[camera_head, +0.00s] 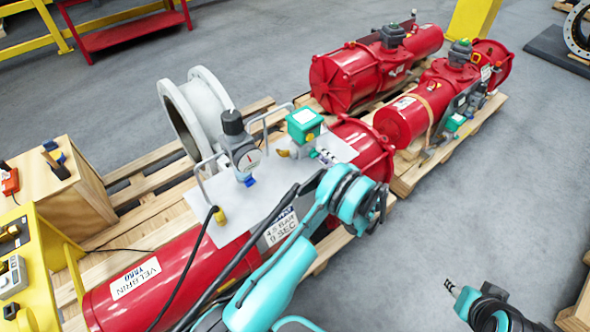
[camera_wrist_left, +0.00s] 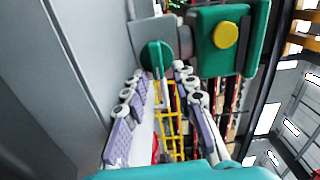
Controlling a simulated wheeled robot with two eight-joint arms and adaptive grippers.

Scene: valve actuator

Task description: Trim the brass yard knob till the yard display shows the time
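A large red actuator (camera_head: 165,290) lies on a pallet, with a pale metal plate (camera_head: 215,185) on top. The plate carries a gauge (camera_head: 247,158) under a dark knob (camera_head: 232,122) and a green box (camera_head: 304,124). A small brass-coloured part (camera_head: 283,153) sits by the box; I cannot tell whether it is the yard knob. My left gripper (camera_head: 324,157) is beside the box. In the left wrist view its fingers (camera_wrist_left: 160,85) are apart, with a green round knob (camera_wrist_left: 155,55) just beyond. My right gripper (camera_head: 450,287) is low at right, its fingers unclear. I cannot identify the yard display.
A sign (camera_head: 281,228) reads 4.5 BAR 9 SEC. A yellow console (camera_head: 45,260) and a wooden box (camera_head: 85,205) stand at left. Two more red actuators (camera_head: 355,75) lie on pallets behind. A grey flanged pipe (camera_head: 200,108) stands behind the plate.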

